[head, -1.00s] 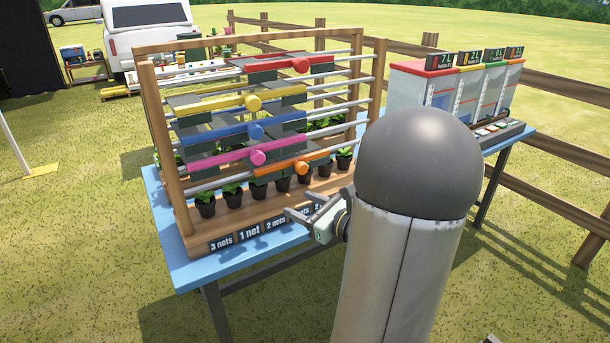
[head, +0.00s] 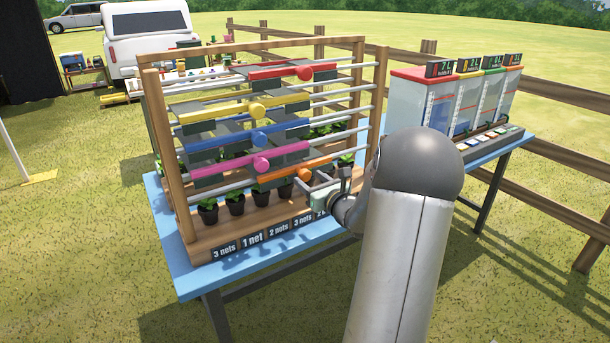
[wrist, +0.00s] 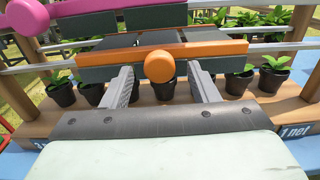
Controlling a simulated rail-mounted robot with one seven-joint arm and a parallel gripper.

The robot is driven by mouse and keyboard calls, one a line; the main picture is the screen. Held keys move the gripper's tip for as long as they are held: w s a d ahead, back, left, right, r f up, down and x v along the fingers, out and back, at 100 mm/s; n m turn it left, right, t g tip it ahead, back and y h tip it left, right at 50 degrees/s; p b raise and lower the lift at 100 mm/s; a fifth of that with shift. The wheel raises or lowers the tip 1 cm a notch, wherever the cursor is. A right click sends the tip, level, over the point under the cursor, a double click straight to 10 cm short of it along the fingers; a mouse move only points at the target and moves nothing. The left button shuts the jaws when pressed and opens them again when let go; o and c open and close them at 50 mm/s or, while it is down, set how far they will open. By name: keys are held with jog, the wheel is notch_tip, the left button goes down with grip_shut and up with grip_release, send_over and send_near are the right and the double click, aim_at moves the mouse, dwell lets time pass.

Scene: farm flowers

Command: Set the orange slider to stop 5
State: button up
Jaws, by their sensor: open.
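The orange slider is the lowest bar on the wooden rack, and in the wrist view its bar (wrist: 210,51) runs across the middle with a round orange knob (wrist: 159,67) at its centre. In the wrist view my gripper (wrist: 161,82) is open, with one finger on each side of the knob. The fingertips are close to the bar. I cannot tell whether they touch the knob.
A pink slider (head: 230,160) sits just above, with blue, yellow and red sliders higher up. Several potted plants (head: 235,200) stand behind the bars. Net labels (head: 252,239) line the rack's front. Dispensers (head: 470,100) stand to the right on the blue table (head: 188,280).

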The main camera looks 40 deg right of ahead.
aim_at(307, 177)
jog(key=shift+w+d, duration=0.15)
jog(key=shift+w, duration=1.55)
